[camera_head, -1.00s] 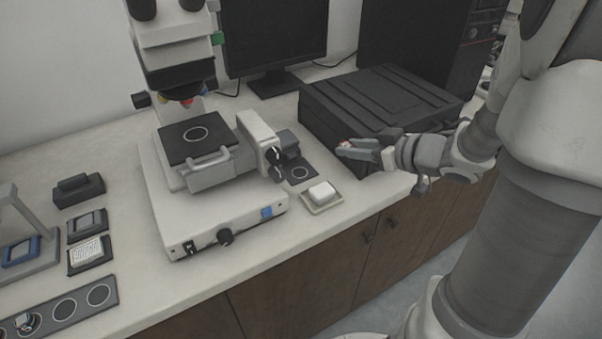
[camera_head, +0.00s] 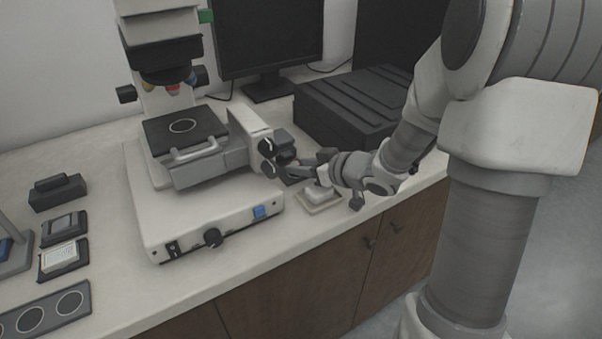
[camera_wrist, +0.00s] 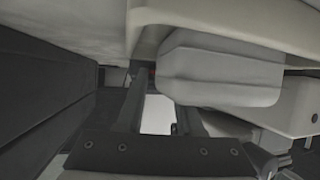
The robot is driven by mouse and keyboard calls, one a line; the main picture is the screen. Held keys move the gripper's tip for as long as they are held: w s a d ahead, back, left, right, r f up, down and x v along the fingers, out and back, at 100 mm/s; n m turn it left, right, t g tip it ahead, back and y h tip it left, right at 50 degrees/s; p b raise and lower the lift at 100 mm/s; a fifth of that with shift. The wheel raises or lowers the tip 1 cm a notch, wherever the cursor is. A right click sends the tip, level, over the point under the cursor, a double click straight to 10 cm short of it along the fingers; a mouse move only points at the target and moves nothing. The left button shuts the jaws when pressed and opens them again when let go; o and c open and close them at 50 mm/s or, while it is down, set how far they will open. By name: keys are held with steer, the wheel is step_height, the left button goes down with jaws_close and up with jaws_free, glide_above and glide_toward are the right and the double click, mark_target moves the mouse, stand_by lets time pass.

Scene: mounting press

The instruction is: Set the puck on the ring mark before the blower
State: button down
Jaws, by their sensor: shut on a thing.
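My gripper (camera_head: 291,170) is low over the bench, just right of the microscope's knobs and in front of the dark blower (camera_head: 283,141). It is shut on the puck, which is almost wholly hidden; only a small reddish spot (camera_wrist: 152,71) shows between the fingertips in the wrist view. The ring mark before the blower is covered by my gripper in the head view. I cannot tell whether the puck touches the mat or is above it.
The microscope (camera_head: 200,215) stands close on the left. A white pad on a beige tray (camera_head: 322,206) lies close under my wrist. A black ribbed case (camera_head: 350,105) stands behind right. Another ring-marked strip (camera_head: 52,308) is at front left.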

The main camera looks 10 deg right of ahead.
steer(key=shift+f, duration=0.3)
steer(key=shift+s+f, duration=0.25)
steer(key=shift+f, duration=0.35)
steer(key=c, duration=0.6)
jaws_free()
steer(key=shift+s+f+b, duration=0.1)
steer(key=shift+f+b, duration=0.05)
steer(key=shift+b, duration=0.2)
steer(key=shift+o, duration=0.2)
steer(key=shift+r, duration=0.3)
steer(key=p+v, duration=0.1)
steer(key=v, duration=0.2)
steer(key=p+v, duration=0.2)
steer(key=v, duration=0.2)
steer(key=r+p+v, duration=0.1)
steer(key=p+v, duration=0.1)
steer(key=v, duration=0.2)
steer(key=shift+d+r, duration=0.15)
steer(key=shift+r, duration=0.05)
steer(key=shift+s+d, duration=0.1)
